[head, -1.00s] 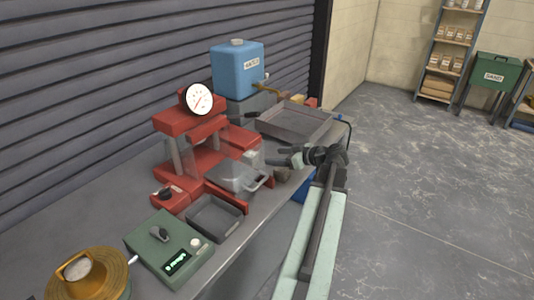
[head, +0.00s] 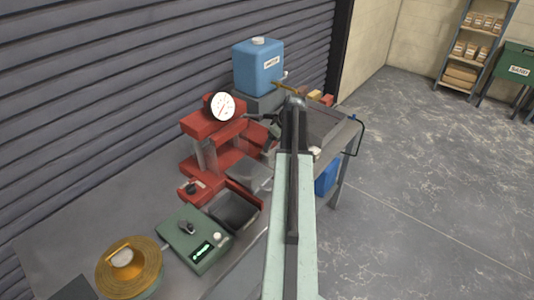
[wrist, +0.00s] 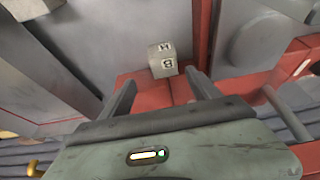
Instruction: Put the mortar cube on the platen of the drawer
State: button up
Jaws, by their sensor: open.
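The mortar cube (wrist: 162,60) is pale grey with dark letters on two faces. In the wrist view it sits just beyond my fingertips, by the edge of a red surface. My gripper (wrist: 160,80) is open and empty, its two fingers apart on either side below the cube. In the head view my arm covers the area of the cube, and I cannot make the cube out there. A grey round plate, likely the platen (wrist: 255,45), lies right of the cube in the wrist view. The red press (head: 208,150) with its dial stands left of my arm.
The bench holds a blue water container (head: 258,68) behind the press, a grey tray (head: 325,125) right of my arm, a dark open bin (head: 235,212), a green control box (head: 195,240) and a brass-coloured round pot (head: 128,265). Floor to the right is open.

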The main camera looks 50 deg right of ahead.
jog(key=b+x, duration=0.1)
jog(key=x, duration=0.1)
jog(key=shift+w+f+b, duration=0.1)
jog(key=shift+f+b, duration=0.2)
jog(key=shift+b, duration=0.1)
jog(key=b+x, duration=0.5)
jog(key=shift+a+f, duration=0.15)
jog(key=shift+a, duration=0.25)
jog(key=shift+c, duration=0.3)
grip_shut()
